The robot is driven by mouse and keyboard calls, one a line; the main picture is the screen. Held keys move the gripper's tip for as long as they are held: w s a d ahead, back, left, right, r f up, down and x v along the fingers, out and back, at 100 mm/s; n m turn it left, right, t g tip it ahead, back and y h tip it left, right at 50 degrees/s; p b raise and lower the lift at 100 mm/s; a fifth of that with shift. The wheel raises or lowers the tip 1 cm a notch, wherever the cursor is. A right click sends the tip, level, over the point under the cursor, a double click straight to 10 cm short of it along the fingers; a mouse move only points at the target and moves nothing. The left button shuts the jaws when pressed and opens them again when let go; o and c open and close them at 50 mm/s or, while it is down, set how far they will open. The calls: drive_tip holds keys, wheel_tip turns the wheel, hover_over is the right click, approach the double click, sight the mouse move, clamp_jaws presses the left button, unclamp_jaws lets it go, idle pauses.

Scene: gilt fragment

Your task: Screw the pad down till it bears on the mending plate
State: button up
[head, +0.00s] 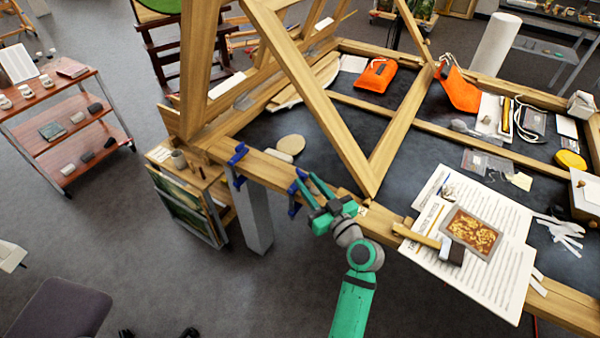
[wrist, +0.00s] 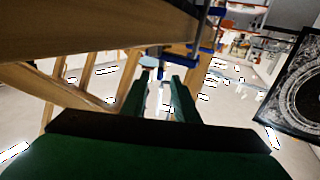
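Two blue clamps sit on the front wooden rail (head: 268,168) in the head view: a left clamp (head: 238,158) and a right clamp (head: 294,190). My gripper (head: 306,178) is just right of the right clamp, its green fingers apart. In the wrist view my gripper (wrist: 161,77) is open, and a thin upright rod shows in the gap between its fingers. I cannot tell whether the fingers touch it. A small pale disc (wrist: 148,60) shows just beyond the left fingertip; I cannot tell whether it is the pad. I cannot make out the mending plate.
Wooden beams (head: 315,100) slant up over the dark table behind my gripper. Printed sheets (head: 490,285) and a framed gilt piece (head: 472,232) lie to the right.

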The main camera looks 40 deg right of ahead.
sight(304, 177)
drive_tip(key=shift+w+d, duration=0.15)
drive_tip(key=shift+w, duration=1.15)
drive_tip(key=shift+w+d, duration=0.15)
drive_tip(key=shift+w, duration=1.15)
drive_tip(key=shift+c, duration=0.6)
clamp_jaws()
